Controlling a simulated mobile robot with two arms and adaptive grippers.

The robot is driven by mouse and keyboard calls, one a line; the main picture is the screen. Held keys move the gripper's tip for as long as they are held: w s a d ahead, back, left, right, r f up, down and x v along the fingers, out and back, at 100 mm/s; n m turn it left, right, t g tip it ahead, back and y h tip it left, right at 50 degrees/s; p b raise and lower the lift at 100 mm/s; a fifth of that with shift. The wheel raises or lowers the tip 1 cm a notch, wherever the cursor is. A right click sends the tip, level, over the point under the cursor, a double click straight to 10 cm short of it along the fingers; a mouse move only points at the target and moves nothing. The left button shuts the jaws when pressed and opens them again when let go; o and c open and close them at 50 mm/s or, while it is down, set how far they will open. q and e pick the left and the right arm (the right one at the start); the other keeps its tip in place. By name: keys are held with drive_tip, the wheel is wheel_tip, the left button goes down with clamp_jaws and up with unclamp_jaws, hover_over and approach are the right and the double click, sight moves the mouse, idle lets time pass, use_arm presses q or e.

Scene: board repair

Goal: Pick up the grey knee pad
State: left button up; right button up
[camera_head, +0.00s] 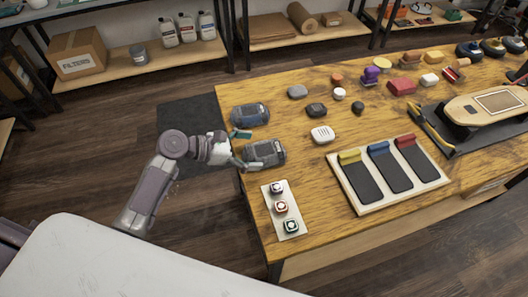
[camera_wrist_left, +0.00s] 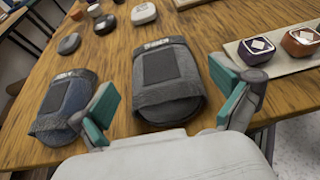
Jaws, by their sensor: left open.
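The grey knee pad (camera_head: 266,152) lies on the wooden table near its left edge, with a dark patch on top. It fills the middle of the left wrist view (camera_wrist_left: 165,82). A blue-grey knee pad (camera_head: 250,114) lies just behind it, and shows at the left in the left wrist view (camera_wrist_left: 62,105). My left gripper (camera_head: 243,150) is open at the table's left edge, its teal-padded fingers spread at the near end of the grey pad. One finger stands towards the gap between the two pads. The gripper holds nothing. My right gripper is not in view.
A white strip with several small button-like blocks (camera_head: 281,208) lies in front of the grey pad. A pale tray (camera_head: 341,182) with three dark colour-topped pads is to the right. Small rounded objects, including a white one (camera_head: 322,134), lie behind. A skateboard (camera_head: 488,104) is at far right.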

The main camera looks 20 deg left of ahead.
sight(263, 150)
use_arm(q)
drive_tip(key=x, duration=0.3)
drive_tip(key=shift+w+d+f, duration=0.15)
drive_tip(key=shift+d, duration=0.1)
drive_tip(key=c, duration=1)
drive_tip(key=shift+c, duration=0.4)
drive_tip(key=shift+r, duration=0.2)
